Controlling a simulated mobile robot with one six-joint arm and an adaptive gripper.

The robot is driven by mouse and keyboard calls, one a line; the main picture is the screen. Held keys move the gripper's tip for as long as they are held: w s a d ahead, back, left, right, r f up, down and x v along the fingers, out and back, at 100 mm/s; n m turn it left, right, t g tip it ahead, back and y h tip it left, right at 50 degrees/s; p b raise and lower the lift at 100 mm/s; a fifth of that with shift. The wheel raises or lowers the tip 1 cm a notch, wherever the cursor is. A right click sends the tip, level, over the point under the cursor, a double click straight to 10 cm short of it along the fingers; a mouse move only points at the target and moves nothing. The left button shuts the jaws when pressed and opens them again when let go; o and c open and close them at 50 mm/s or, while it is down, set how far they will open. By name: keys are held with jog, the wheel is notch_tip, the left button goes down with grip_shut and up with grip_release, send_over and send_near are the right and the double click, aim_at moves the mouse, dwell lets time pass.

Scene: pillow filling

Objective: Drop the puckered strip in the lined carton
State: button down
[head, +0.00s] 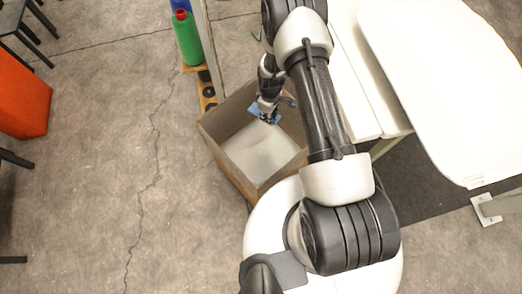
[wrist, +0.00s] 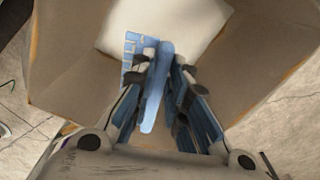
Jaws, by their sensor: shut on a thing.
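My gripper (head: 268,110) hangs over the open carton in the head view, near its back wall. In the wrist view my gripper (wrist: 164,85) is shut on a blue strip (wrist: 155,97), which sticks up between the fingers with a flap out to the left. A bit of the blue strip (head: 257,109) also shows beside the fingers in the head view. The brown carton (head: 227,160) has a pale lining (head: 262,150) at its bottom; it also shows in the wrist view, with brown walls (wrist: 75,60) around the pale floor (wrist: 185,20). The strip appears to be held above that floor.
A white table (head: 450,90) stands to the right of the carton. A green bottle (head: 187,40) stands on a rack behind it. An orange object (head: 20,95) and dark chair legs are at the left. The floor left of the carton is clear.

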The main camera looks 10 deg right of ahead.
jog(key=c, duration=1.5)
grip_release()
notch_tip(320, 180, up, 12)
jog(key=shift+f, duration=0.1)
